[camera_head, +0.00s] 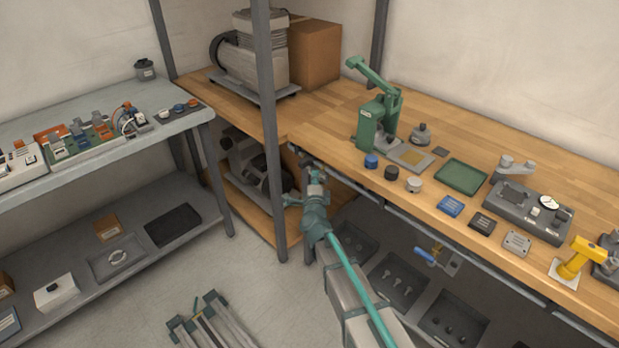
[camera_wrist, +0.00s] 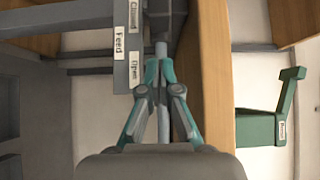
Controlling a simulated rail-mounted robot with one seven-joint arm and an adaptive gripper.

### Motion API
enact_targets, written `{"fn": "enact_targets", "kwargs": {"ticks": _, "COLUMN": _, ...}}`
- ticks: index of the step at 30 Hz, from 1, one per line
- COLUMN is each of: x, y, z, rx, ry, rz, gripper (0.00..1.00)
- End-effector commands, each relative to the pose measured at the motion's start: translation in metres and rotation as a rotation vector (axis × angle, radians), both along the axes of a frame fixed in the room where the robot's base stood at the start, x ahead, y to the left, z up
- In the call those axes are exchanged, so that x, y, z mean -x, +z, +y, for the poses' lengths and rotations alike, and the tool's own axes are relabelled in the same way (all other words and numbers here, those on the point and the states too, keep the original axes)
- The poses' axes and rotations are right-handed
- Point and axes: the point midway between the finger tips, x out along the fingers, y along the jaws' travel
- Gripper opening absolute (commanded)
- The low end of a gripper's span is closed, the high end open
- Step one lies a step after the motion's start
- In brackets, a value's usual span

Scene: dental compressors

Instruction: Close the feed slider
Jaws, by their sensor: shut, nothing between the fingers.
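The feed slider's grey plate (camera_wrist: 121,78) shows in the wrist view, with labels reading "Feed", "Closed" and "Open". A pale grey rod (camera_wrist: 162,48) runs beside the plate, just beyond my fingertips; I cannot tell whether it is the slider's handle or whether I touch it. My gripper (camera_wrist: 160,68) is shut and empty, with its tips beside the "Open" label. In the head view my gripper (camera_head: 314,172) is at the left end of the workbench's front edge, near the grey post. There the slider is too small and covered to make out.
The wooden workbench (camera_head: 330,133) lies close to my gripper. A grey upright post (camera_head: 271,130) stands just left of my arm. A green press (camera_head: 372,125) and several small parts stand on the bench. Grey trays (camera_head: 398,282) lie below it.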

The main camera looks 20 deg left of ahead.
Motion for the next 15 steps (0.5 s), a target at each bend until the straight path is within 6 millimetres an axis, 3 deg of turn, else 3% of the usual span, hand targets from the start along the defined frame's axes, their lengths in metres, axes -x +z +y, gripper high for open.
{"fn": "enact_targets", "kwargs": {"ticks": 1, "x": 0.017, "y": 0.000, "z": -0.005, "rx": 0.000, "ry": 0.003, "rz": 0.001, "gripper": 0.00}}
{"fn": "enact_targets", "kwargs": {"ticks": 6, "x": 0.053, "y": -0.001, "z": -0.016, "rx": 0.002, "ry": 0.003, "rz": 0.002, "gripper": 0.00}}
{"fn": "enact_targets", "kwargs": {"ticks": 15, "x": 0.091, "y": 0.000, "z": -0.027, "rx": 0.000, "ry": 0.001, "rz": 0.002, "gripper": 0.00}}
